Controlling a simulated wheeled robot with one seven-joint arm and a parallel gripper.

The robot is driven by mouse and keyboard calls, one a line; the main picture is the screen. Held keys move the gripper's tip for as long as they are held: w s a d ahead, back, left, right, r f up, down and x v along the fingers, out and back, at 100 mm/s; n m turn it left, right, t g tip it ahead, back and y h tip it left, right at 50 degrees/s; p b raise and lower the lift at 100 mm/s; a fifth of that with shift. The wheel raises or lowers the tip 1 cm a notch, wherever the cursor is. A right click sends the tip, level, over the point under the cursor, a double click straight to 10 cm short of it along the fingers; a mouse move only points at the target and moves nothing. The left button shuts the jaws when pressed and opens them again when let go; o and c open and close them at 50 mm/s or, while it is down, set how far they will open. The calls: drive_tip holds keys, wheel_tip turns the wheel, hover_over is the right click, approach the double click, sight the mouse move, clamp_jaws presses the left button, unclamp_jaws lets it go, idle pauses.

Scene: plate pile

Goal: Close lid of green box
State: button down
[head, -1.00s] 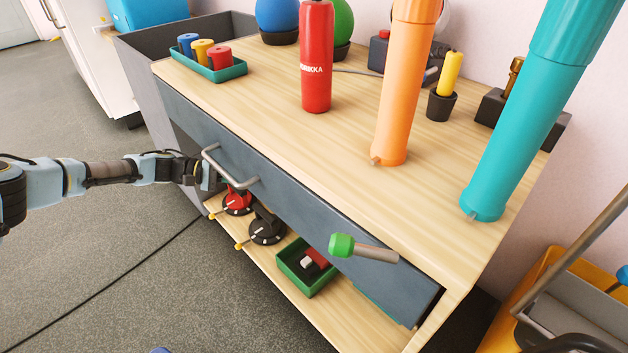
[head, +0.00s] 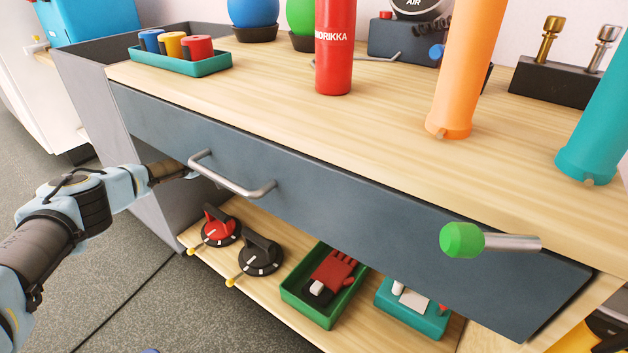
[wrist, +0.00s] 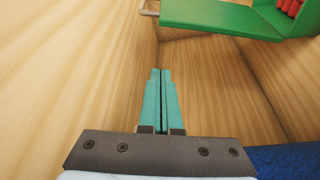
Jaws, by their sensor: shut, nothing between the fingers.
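My gripper (wrist: 157,102) shows in the wrist view with its two teal fingers pressed together and nothing between them. In the head view its tip is hidden by the workbench. A green box (wrist: 268,33) is at the top right of the wrist view, holding red ribbed things. A flat green panel (wrist: 195,15), which looks like its open lid, extends left from it. A small metal handle shows at the panel's left end. The fingertips are below and apart from the panel. An open green tray (head: 290,298) with red and black things sits on the lower shelf; I cannot tell if it is the same box.
The drawer front (head: 340,200) with its metal handle (head: 225,180) spans the workbench above the shelf. A red dial (head: 218,228), a black dial (head: 262,255) and a teal box (head: 425,322) stand below. Wooden panels surround my fingers closely.

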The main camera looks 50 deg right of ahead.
drive_tip(key=s+b, duration=0.3)
drive_tip(key=s, duration=0.6)
drive_tip(key=shift+s+a, duration=0.25)
drive_tip(key=shift+a+f, duration=0.1)
